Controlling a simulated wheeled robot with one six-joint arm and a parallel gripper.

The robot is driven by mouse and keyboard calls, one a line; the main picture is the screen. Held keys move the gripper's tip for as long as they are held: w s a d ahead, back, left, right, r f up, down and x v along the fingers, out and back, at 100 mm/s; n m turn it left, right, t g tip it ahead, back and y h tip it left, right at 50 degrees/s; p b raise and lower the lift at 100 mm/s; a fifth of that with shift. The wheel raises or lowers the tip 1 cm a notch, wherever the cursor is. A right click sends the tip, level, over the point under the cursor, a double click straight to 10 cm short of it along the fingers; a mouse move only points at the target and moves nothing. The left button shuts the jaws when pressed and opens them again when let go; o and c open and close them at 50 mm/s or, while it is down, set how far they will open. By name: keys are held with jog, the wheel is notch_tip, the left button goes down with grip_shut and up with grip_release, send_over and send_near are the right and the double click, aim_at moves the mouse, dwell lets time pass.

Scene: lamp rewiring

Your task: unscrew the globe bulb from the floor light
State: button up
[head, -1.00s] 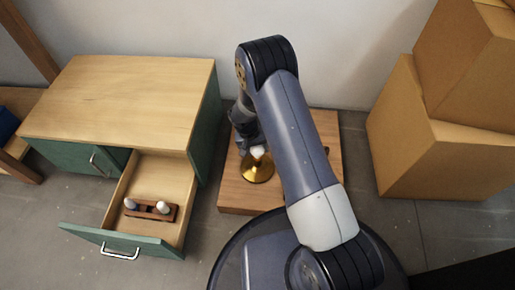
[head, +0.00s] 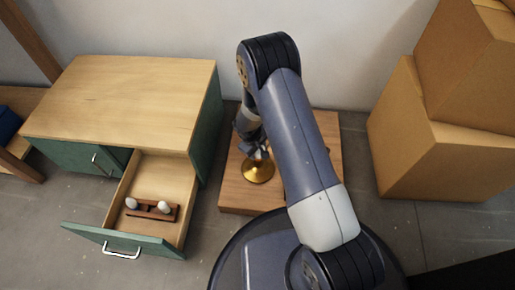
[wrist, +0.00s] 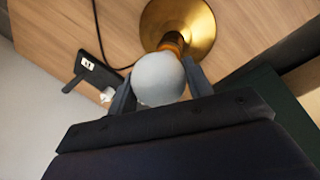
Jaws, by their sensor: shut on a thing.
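The floor light (head: 258,171) has a round brass base and stands on a low wooden board. In the wrist view its brass base and stem (wrist: 180,22) show at the top. The white globe bulb (wrist: 159,79) sits at the end of the brass stem, in line with it. My gripper (wrist: 160,84) is shut on the globe bulb, with one finger on each side of it. In the head view my gripper (head: 254,150) is above the brass base, and the bulb is mostly hidden there. I cannot tell whether the bulb's thread is still in the socket.
An open drawer (head: 178,170) of the green cabinet, at left, holds a wooden rack (head: 152,209) with two white bulbs. Cardboard boxes (head: 430,150) stand at right. A dark switch-like object (wrist: 98,72) and a cord lie on the board.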

jog(key=n, duration=0.1)
jog(key=n+p, duration=0.2)
jog(key=n, duration=0.1)
jog(key=shift+r+t+y, duration=0.25)
jog(key=shift+t+y, duration=0.05)
jog(key=shift+y, duration=0.1)
jog(key=n+p, duration=0.2)
jog(key=shift+s+r+y+p, duration=0.1)
jog(key=shift+y+p, duration=0.2)
jog(key=shift+p, duration=0.1)
jog(key=shift+a+n+p, duration=0.1)
jog(key=shift+n+p, duration=0.65)
jog(key=shift+n, duration=0.15)
jog(key=shift+f, duration=0.3)
jog(key=o, duration=1)
